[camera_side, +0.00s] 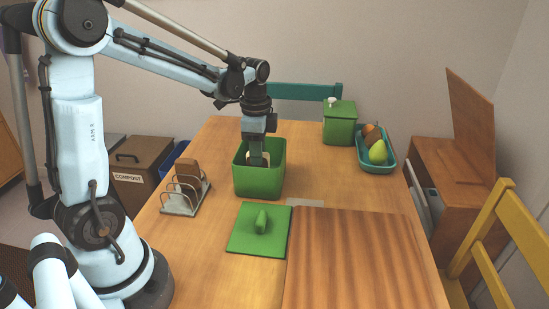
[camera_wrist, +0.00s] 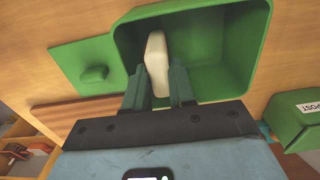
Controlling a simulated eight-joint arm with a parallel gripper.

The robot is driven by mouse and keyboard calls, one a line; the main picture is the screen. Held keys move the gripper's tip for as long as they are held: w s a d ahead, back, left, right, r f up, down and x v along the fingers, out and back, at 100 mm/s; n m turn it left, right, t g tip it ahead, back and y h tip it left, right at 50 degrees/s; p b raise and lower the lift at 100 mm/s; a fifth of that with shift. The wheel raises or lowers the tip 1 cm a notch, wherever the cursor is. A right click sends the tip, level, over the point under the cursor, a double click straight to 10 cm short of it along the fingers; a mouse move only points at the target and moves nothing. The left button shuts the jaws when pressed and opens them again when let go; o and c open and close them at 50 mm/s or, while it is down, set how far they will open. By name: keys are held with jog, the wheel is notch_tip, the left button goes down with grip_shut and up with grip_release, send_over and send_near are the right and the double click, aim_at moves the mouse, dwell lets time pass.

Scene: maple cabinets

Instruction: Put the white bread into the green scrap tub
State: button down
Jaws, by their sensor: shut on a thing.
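The green scrap tub (camera_side: 260,182) stands open on the wooden table; its inside shows in the wrist view (camera_wrist: 215,50). My gripper (camera_side: 258,155) points down into the tub's mouth. In the wrist view my gripper (camera_wrist: 158,88) is shut on the white bread (camera_wrist: 157,60), a pale slice held upright between the fingers. The bread (camera_side: 263,157) shows only as a small pale edge in the side view, at the fingertips. I cannot tell whether it touches the tub's floor. A flat green lid (camera_side: 245,240) with a handle lies on the table in front of the tub.
A toast rack (camera_side: 185,198) holding a brown slice stands left of the tub. A wooden board (camera_side: 350,260) lies at the front right. A lidded green box (camera_side: 340,125) and a teal fruit tray (camera_side: 378,165) stand at the back right. Yellow chair (camera_side: 490,240) at right.

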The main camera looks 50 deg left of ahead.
jog(key=shift+f, duration=1.1)
dwell(0.6)
jog(key=c, duration=0.9)
grip_release()
jog(key=shift+o, duration=0.2)
jog(key=shift+r, duration=0.1)
notch_tip(320, 180, up, 11)
jog(key=shift+r, duration=0.1)
jog(key=s+d+f+n+t, duration=0.4)
jog(key=s+d+n+t, duration=0.3)
jog(key=d+n, duration=0.2)
jog(key=shift+d, duration=0.95)
